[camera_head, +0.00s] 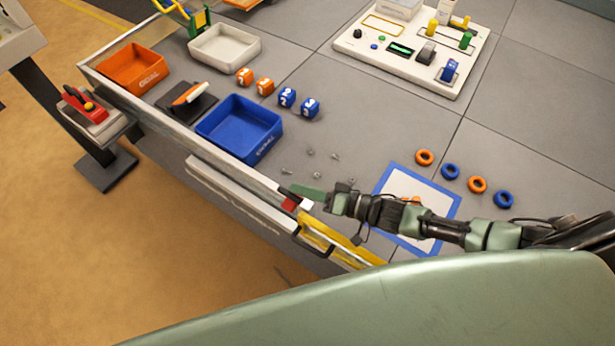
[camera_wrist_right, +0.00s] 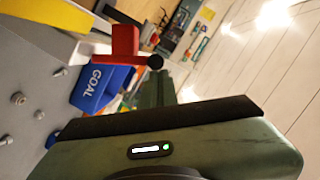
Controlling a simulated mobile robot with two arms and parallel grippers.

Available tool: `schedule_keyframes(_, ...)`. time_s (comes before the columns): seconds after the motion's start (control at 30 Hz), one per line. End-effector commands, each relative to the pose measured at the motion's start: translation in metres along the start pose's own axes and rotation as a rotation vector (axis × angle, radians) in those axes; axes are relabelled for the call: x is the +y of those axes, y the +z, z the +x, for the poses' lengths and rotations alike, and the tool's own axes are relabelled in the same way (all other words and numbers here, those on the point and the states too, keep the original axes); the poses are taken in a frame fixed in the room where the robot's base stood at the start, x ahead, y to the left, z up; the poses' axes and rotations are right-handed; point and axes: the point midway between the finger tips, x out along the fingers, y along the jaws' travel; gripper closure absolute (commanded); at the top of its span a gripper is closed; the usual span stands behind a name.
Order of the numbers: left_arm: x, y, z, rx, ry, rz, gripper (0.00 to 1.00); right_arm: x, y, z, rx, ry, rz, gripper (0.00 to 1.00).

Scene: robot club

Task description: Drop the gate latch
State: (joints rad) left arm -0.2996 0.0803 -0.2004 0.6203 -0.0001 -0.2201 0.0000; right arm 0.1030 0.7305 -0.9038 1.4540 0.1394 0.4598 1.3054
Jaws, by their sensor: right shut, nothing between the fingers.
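The yellow gate (camera_head: 335,242) stands in the low field wall at the near edge, with a dark handle on its face. The red gate latch (camera_head: 290,203) is on the wall top at the gate's left end, partly hidden by my gripper. The latch also shows in the right wrist view (camera_wrist_right: 124,44), with a dark round knob beside it. My right gripper (camera_head: 293,190) is shut and empty, its green fingers right at the latch; whether they touch it I cannot tell. In the right wrist view the fingers (camera_wrist_right: 161,86) point toward the latch. My left gripper is not in view.
A blue tray (camera_head: 213,132), orange tray (camera_head: 112,80) and white tray (camera_head: 226,60) lie inside the wall. Numbered cubes (camera_head: 287,96), small screws (camera_head: 311,152) and rings (camera_head: 450,171) lie on the grey floor. A blue-bordered mat (camera_head: 391,180) is under my right arm.

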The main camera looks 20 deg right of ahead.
Motion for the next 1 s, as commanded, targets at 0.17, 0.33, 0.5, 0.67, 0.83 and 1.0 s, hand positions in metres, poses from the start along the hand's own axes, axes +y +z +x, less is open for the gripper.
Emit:
schedule_keyframes(0.17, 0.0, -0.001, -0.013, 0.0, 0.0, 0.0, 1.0, -0.009, 0.013, 0.003, 0.0, 0.04, -0.156, 1.0)
schedule_keyframes(0.33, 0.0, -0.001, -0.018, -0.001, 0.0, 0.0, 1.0, -0.013, 0.027, 0.007, 0.001, 0.079, -0.312, 1.0)
schedule_keyframes(0.5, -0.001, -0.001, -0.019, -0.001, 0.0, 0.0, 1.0, -0.013, 0.041, 0.01, 0.001, 0.119, -0.47, 1.0)
schedule_keyframes(0.67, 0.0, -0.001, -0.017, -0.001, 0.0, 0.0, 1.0, -0.012, 0.055, 0.014, 0.002, 0.157, -0.615, 1.0)
schedule_keyframes(0.83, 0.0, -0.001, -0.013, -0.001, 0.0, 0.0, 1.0, -0.009, 0.068, 0.017, 0.001, 0.193, -0.763, 1.0)
schedule_keyframes(1.0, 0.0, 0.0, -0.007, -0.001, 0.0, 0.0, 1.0, -0.005, 0.078, 0.019, 0.001, 0.224, -0.889, 1.0)
